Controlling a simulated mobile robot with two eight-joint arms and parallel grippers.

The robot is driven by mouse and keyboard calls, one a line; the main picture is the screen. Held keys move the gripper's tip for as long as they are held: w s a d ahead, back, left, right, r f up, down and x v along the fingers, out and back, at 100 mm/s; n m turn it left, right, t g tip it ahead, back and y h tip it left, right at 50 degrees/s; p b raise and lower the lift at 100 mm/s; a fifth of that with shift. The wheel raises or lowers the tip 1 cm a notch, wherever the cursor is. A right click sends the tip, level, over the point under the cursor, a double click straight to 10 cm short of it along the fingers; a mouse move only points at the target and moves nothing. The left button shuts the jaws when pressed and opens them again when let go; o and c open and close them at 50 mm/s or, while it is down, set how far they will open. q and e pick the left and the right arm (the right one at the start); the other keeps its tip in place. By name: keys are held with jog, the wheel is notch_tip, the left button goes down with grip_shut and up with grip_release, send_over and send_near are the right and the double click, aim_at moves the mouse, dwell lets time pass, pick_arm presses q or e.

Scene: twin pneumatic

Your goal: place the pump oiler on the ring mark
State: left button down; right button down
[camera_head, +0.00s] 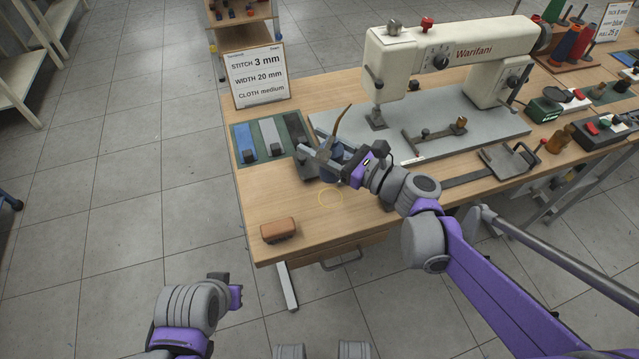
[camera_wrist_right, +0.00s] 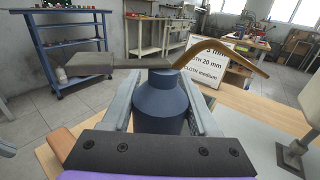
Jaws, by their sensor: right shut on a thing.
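The pump oiler has a dark blue body (camera_wrist_right: 162,108), a grey lever and a thin bronze spout. In the head view its body (camera_head: 330,174) is largely hidden by my right gripper (camera_head: 326,160); its spout (camera_head: 341,121) points up. My right gripper is shut on the oiler's body, with a finger on each side in the right wrist view. The oiler looks upright.
A brown block (camera_head: 278,230) lies near the table's front left corner. A green mat (camera_head: 243,142) with blue, grey and dark strips lies behind the oiler at left. The sewing machine (camera_head: 450,55) on its grey plate (camera_head: 400,150) stands behind right. A sign (camera_head: 259,76) stands behind.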

jog(key=shift+d+f+b, duration=0.1)
jog(key=shift+f+b, duration=1.05)
jog(key=shift+f, duration=3.25)
jog(key=shift+f, duration=0.2)
jog(key=shift+c, duration=0.8)
grip_release()
jog(key=shift+r, duration=0.1)
jog(key=shift+s+r, duration=0.1)
jog(key=shift+r, duration=0.1)
jog(key=v, duration=1.2)
jog(key=shift+f+p, duration=0.1)
jog(key=shift+p, duration=0.2)
